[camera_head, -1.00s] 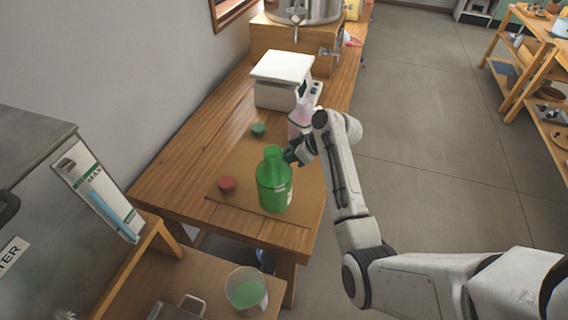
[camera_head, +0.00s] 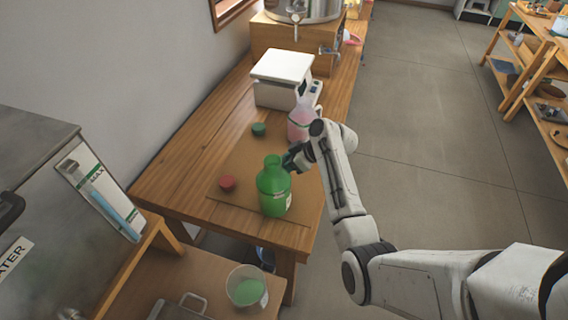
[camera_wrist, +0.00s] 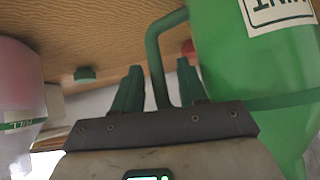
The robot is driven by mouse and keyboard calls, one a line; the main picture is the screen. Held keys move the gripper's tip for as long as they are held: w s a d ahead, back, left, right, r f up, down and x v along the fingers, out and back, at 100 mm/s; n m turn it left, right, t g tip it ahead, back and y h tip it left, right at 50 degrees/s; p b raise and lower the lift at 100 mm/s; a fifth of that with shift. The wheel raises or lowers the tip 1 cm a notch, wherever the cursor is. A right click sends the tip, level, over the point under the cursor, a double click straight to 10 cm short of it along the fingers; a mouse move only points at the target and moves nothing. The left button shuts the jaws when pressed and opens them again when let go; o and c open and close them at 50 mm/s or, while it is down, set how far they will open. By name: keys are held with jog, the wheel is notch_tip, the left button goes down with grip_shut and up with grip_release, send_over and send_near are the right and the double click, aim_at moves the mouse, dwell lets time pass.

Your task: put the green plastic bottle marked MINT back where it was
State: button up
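The green MINT bottle (camera_head: 272,190) stands upright on the brown board (camera_head: 232,205) at the near end of the wooden bench. In the wrist view it fills the right side (camera_wrist: 238,65), with its MINT label upside down. My gripper (camera_head: 290,160) is at the bottle's right side, by its upper part. In the wrist view, the two green fingers (camera_wrist: 158,72) are apart, with the bottle's looped handle (camera_wrist: 156,60) between them. A gap shows beside the handle. The bottle's base is outside the wrist view.
A pink bottle (camera_head: 300,121) stands close behind my gripper. A red cap (camera_head: 227,183) and a green cap (camera_head: 259,129) lie to the left. A white scale (camera_head: 281,78) is farther back. A beaker of green liquid (camera_head: 246,286) stands below in front.

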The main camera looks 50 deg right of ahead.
jog(key=shift+o, duration=0.2)
jog(key=shift+r, duration=0.2)
jog(key=v, duration=1.2)
jog(key=s+a+f+m+g, duration=0.1)
jog(key=s+a+f+g, duration=0.2)
jog(key=a, duration=0.4)
jog(key=s+a+f+m+g, duration=0.1)
jog(key=s+a+f, duration=0.35)
jog(key=a, duration=0.25)
jog(key=s+a+f+m+g+h, duration=0.1)
jog(key=s+a+m+g+h, duration=0.1)
jog(key=s+a, duration=0.7)
jog(key=s+g+h, duration=0.1)
jog(key=s, duration=0.2)
jog(key=shift+s+a+f+g+h+b, duration=0.2)
jog(key=shift+s+a+g+h+b, duration=0.1)
jog(key=shift+s+a+h+b, duration=0.1)
